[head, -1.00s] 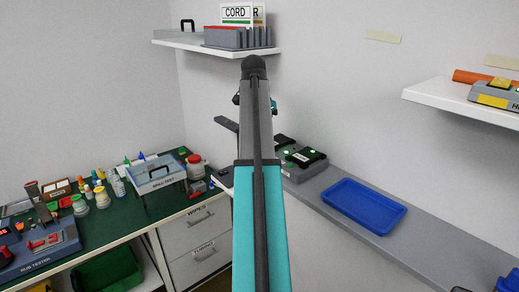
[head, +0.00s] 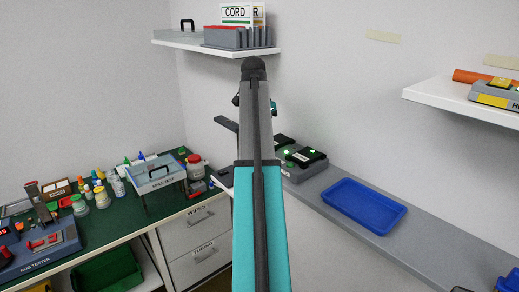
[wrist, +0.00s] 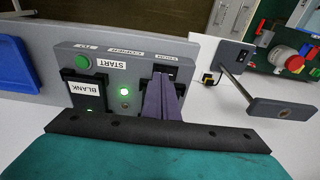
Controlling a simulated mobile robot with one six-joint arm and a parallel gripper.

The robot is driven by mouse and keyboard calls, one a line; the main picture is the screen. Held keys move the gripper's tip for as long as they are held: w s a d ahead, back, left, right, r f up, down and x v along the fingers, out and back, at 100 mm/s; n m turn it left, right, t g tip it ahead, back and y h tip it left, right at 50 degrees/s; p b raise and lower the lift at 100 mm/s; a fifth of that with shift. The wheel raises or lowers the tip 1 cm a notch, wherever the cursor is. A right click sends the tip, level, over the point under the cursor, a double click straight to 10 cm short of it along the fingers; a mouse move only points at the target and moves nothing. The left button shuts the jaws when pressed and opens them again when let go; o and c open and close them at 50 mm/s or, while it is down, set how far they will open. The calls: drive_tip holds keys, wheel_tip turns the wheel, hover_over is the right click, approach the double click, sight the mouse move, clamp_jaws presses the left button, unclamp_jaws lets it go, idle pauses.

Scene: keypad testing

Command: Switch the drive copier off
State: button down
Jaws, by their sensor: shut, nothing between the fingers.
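In the wrist view the copier is a grey box (wrist: 130,60) with a green button (wrist: 83,62), a START label, a lit green lamp (wrist: 124,92) and a black slot piece marked BLANK (wrist: 84,88). My gripper (wrist: 163,78) is shut and empty, its dark fingers in front of the copier's other black slot piece, which they partly hide. I cannot tell whether they touch it. In the head view the copier (head: 306,158) stands on the grey shelf, partly behind my arm, which hides my gripper there. No power switch is clear on the copier's visible faces.
A blue tray (head: 363,205) lies on the grey shelf (head: 430,250) right of the copier. A green-topped bench (head: 120,215) holds several items.

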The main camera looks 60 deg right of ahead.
drive_tip(key=shift+f, duration=0.5)
idle(0.5)
drive_tip(key=shift+r, duration=0.1)
wheel_tip(320, 180, up, 7)
drive_tip(key=p, duration=0.4)
idle(0.8)
idle(0.4)
